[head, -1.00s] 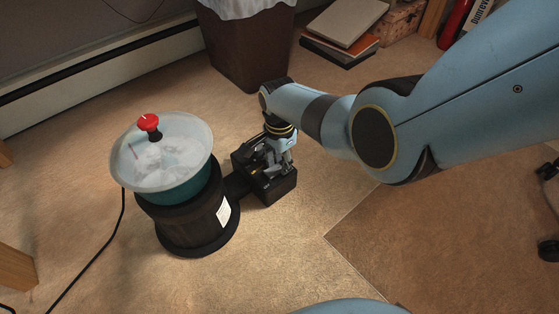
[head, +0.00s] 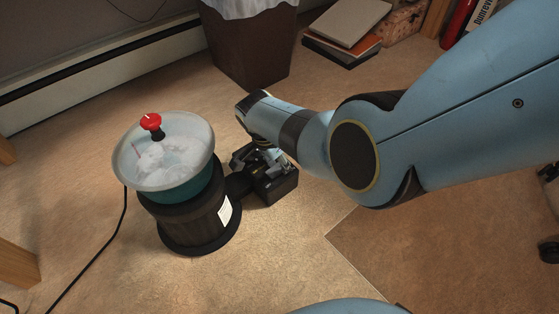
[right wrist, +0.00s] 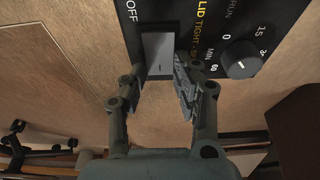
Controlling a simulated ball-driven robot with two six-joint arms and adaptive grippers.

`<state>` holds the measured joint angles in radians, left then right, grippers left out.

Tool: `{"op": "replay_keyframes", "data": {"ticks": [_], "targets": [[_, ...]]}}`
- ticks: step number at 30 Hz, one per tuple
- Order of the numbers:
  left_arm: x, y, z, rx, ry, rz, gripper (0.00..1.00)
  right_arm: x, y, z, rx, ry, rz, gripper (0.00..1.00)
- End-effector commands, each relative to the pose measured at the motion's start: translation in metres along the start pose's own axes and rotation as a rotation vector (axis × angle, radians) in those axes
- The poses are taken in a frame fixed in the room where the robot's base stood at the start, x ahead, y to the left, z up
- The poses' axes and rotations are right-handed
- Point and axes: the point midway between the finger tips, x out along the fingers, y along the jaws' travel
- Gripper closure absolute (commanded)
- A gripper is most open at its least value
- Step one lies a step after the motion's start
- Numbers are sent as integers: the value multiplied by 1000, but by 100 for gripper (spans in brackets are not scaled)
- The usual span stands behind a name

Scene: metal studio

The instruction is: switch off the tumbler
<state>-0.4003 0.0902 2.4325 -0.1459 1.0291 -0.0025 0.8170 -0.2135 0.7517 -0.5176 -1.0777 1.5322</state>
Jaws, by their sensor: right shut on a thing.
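The tumbler (head: 190,220) stands on the floor at the left in the head view, with a teal bowl, a clear lid and a red knob (head: 151,122) on top. Its dark control box (head: 277,188) sits at its right side. The right wrist view shows the box's panel (right wrist: 207,15) with OFF lettering, a grey switch (right wrist: 158,50) and a round timer dial (right wrist: 240,60). My right gripper (right wrist: 163,70) is at the switch, a finger on either side, shut on it; in the head view the gripper (head: 258,158) is over the box, partly hidden by my arm. My left gripper is not in view.
A dark waste bin (head: 250,50) with a white liner stands behind. Stacked books (head: 345,25) lie at the back right. A black cord (head: 100,245) runs left from the tumbler. The floor in front of the box is clear.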

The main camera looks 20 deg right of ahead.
Motion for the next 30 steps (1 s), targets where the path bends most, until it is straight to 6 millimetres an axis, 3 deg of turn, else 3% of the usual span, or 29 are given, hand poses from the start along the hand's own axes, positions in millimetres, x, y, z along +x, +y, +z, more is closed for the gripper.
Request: {"op": "replay_keyframes", "data": {"ticks": [1,6,17,23,30], "targets": [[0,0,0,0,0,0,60,0,0,0,-1,0,1,68],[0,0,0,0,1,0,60,0,0,0,-1,-1,1,48],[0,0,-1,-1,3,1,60,-4,0,-1,1,0,-1,48],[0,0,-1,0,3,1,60,-27,0,-7,2,-1,-3,48],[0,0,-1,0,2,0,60,-69,0,-18,2,-1,-2,48]]}}
